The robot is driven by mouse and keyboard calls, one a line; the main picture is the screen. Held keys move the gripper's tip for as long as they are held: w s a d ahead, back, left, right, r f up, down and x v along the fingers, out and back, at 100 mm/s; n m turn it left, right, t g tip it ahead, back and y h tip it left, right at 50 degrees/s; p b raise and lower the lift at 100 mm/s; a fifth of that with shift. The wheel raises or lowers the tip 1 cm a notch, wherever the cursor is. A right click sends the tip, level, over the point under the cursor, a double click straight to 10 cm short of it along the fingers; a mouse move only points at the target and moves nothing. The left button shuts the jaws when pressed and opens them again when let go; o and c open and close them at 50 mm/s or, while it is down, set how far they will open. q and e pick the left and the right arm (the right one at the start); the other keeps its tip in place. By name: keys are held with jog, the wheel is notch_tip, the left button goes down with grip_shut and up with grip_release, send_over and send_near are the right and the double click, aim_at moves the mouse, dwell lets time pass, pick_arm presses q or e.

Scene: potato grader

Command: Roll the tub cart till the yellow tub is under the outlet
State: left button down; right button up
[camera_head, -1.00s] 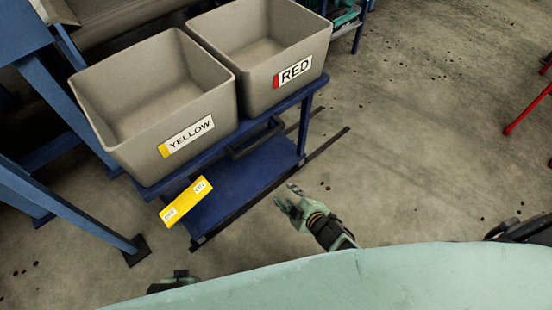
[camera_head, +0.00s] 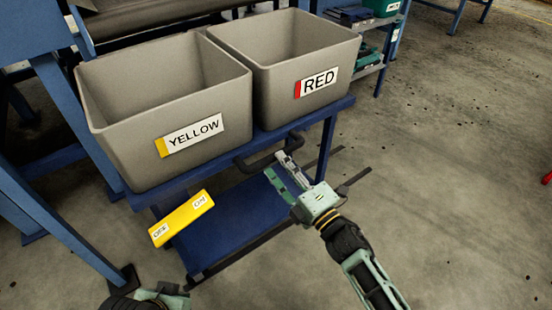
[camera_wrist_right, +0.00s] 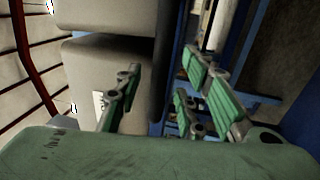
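The tub cart is blue, with a lower shelf (camera_head: 240,218) and a dark push handle (camera_head: 256,163) on its near side. The grey yellow-labelled tub (camera_head: 150,160) is on its left, beside the grey red-labelled tub (camera_head: 290,100). Both look empty. A yellow bar (camera_head: 182,218) with two small white labels is low on the cart's near side. My left gripper (camera_head: 150,298) is partly cut off at the bottom edge. The outlet cannot be made out.
A blue machine frame (camera_head: 65,130) stands at the left, its foot (camera_head: 122,282) close to the cart. A grey machine part (camera_head: 145,15) is behind the tubs. A shelf rack with a green bin (camera_head: 383,8) stands at the back.

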aim_at(274, 157)
jog(key=shift+x, duration=1.95)
grip_shut()
